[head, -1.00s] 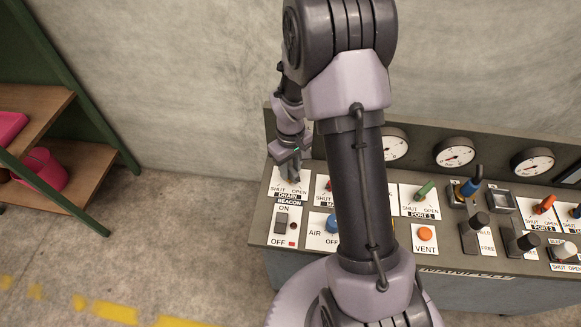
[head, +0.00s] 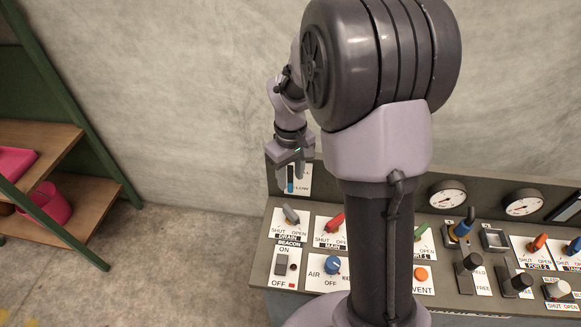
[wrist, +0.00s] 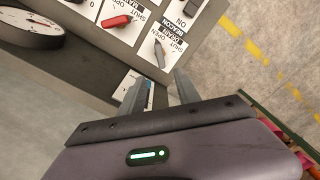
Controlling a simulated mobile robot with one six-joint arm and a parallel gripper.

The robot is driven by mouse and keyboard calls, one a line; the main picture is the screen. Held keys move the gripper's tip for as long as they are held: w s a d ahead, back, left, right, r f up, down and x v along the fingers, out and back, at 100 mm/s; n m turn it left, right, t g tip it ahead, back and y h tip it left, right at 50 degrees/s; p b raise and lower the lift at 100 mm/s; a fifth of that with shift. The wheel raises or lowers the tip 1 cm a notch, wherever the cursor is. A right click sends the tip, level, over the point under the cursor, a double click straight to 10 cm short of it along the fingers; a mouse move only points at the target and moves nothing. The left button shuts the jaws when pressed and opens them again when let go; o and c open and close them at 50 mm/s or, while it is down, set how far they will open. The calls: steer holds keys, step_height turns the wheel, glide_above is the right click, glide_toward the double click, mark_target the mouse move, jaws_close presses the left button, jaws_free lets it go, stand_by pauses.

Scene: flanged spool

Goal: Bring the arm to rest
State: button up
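My gripper (head: 291,172) hangs in the air near the back left of the control panel (head: 258,228), in front of its upright back board. In the wrist view the two fingers of my gripper (wrist: 158,92) are apart with nothing between them. The grey DRAIN lever (head: 291,215) stands clear below the fingers; it also shows in the wrist view (wrist: 160,54). Its handle tilts to the upper left in the head view. My arm hides the middle of the panel.
The red MAIN lever (head: 335,222) and the blue AIR knob (head: 333,265) are close by. A blue-marked level gauge (head: 290,185) is partly behind my gripper. A green shelf (head: 85,150) with pink containers stands at the left. Bare floor (head: 165,255) lies between.

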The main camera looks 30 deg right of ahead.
steer(key=shift+r, duration=0.45)
